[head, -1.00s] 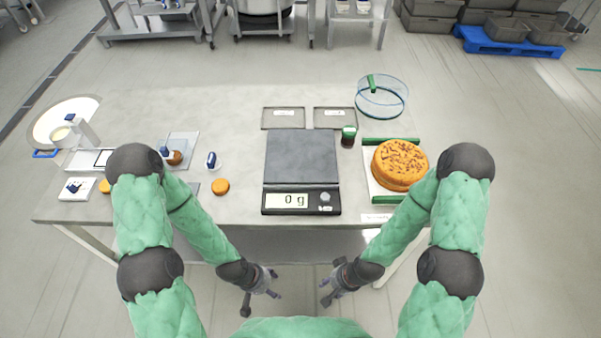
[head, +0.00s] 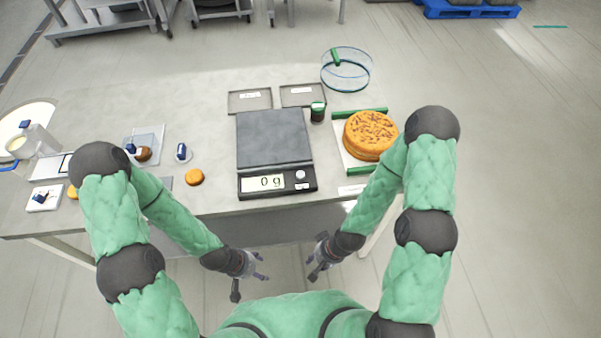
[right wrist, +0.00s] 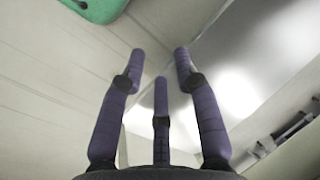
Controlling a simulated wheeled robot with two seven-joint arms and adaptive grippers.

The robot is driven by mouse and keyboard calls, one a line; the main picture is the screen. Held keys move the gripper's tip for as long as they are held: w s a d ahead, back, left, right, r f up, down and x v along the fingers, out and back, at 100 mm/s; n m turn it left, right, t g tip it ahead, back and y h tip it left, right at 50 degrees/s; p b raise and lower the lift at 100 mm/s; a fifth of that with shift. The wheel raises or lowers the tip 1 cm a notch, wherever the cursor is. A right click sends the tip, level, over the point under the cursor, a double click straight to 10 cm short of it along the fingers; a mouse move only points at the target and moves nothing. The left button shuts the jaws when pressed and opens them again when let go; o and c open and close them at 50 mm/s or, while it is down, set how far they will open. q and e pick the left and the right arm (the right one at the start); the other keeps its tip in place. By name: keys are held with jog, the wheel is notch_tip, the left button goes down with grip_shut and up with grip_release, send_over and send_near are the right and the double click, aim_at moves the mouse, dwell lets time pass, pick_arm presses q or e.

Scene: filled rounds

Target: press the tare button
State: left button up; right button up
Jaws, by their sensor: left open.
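A dark grey scale (head: 272,140) stands near the front edge of the table. Its display (head: 266,182) reads 0 g. To the right of the display on the front panel are a round pale button (head: 300,174) and a smaller mark below it; their labels are too small to read. My left gripper (head: 262,270) is open and empty, in front of the table edge and below the scale. My right gripper (head: 316,262) hangs in front of the table, below and right of the scale. In the right wrist view its fingers (right wrist: 160,75) are spread with nothing between them.
A round cake (head: 370,135) lies on a board right of the scale. A small orange round (head: 195,177) lies left of the scale. The table (head: 215,120) is clear between them.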

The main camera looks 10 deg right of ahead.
grip_shut()
dwell(1.0)
